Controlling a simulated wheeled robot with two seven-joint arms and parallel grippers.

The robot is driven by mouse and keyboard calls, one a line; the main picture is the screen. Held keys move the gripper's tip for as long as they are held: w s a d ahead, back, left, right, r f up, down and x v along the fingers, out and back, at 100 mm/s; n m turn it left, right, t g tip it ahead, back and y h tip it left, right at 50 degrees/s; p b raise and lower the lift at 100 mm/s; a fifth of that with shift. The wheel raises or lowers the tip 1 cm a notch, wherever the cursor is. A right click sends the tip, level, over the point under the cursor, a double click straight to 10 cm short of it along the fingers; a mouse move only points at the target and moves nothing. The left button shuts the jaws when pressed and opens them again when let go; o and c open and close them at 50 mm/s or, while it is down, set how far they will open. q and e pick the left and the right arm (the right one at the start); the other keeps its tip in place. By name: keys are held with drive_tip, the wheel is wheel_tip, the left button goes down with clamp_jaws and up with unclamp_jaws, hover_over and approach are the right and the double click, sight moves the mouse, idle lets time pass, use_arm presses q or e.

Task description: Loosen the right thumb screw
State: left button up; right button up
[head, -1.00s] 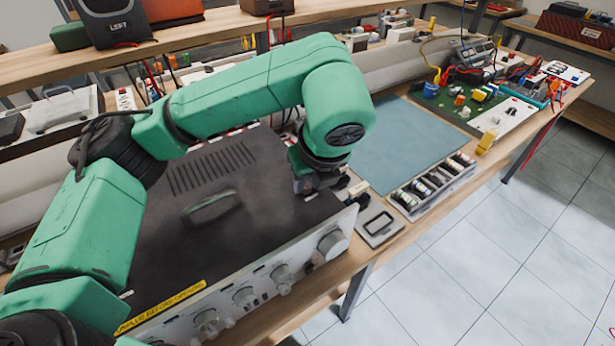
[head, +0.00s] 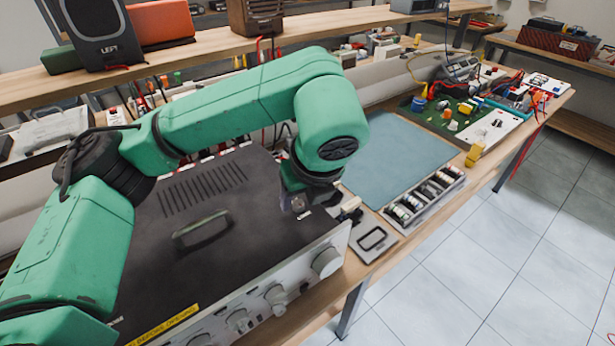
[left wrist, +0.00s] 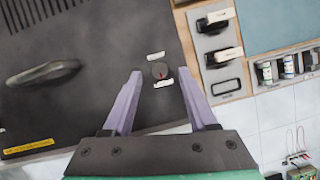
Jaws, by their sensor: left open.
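The hi-fi amplifier (head: 150,235) stands on the bench, with a dark lid that has a handle and vent slots. In the left wrist view the right thumb screw (left wrist: 159,70) is a small dark round knob with a red mark, near the lid's right edge. Pale labels lie above and below it. My left gripper (left wrist: 160,80) is open, its two purple fingers on either side of the screw in that view and apart from it. I cannot tell its height above the lid. In the head view my wrist hides the screw. My right gripper is not in view.
A grey tray (head: 372,242) and a rack of small spools (head: 425,195) sit right of the amplifier. A blue mat (head: 395,160) is bare. The lid handle (head: 202,228) stands up left of my gripper. A shelf (head: 200,50) runs behind.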

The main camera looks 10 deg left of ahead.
use_arm(q)
drive_tip(key=p+v, duration=0.1)
drive_tip(key=v, duration=1.2)
drive_tip(key=shift+r, duration=0.15)
